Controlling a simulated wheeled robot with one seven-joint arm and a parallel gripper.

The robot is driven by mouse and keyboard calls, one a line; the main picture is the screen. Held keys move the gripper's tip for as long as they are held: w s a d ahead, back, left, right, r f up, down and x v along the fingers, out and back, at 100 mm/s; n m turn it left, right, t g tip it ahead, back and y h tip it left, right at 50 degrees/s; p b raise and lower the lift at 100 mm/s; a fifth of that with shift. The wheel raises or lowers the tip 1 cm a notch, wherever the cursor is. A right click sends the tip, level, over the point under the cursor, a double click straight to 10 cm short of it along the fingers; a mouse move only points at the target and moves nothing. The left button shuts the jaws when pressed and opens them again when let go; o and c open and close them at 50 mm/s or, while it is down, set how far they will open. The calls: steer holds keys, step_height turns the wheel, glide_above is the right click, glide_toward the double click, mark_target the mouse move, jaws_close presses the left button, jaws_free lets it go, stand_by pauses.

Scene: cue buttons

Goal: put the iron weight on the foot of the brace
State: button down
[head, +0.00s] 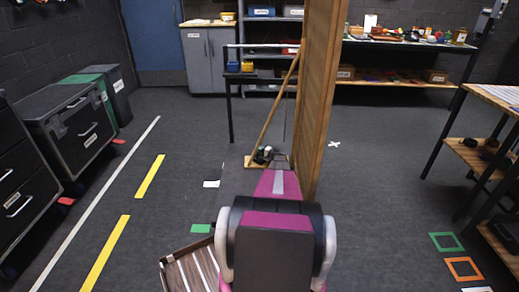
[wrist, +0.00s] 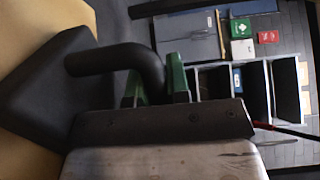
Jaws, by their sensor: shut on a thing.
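The brace is a slanted wooden pole (head: 277,105) leaning toward a tall wooden panel (head: 322,85). Its foot is a small flat wooden board (head: 250,163) on the floor. The iron weight is a black block with a bent handle (wrist: 55,95) in the wrist view. My gripper (wrist: 158,85) has green fingers, shut on the weight's handle. In the head view my gripper (head: 263,154) is at the brace's foot, and my arm hides part of that area. A tan surface (wrist: 35,25) lies against the weight's far side; I cannot tell whether they touch.
A table frame (head: 231,110) stands behind the brace. Black cases (head: 75,120) line the left wall and a workbench (head: 480,150) stands at the right. A slatted wooden thing (head: 190,268) lies low beside my body. The floor left of the brace is mostly clear.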

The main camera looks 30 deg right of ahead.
steer(key=shift+r, duration=0.15)
steer(key=c, duration=1.1)
jaws_free()
steer(key=shift+s, duration=0.1)
steer(key=v, duration=0.7)
steer(key=shift+s, duration=0.15)
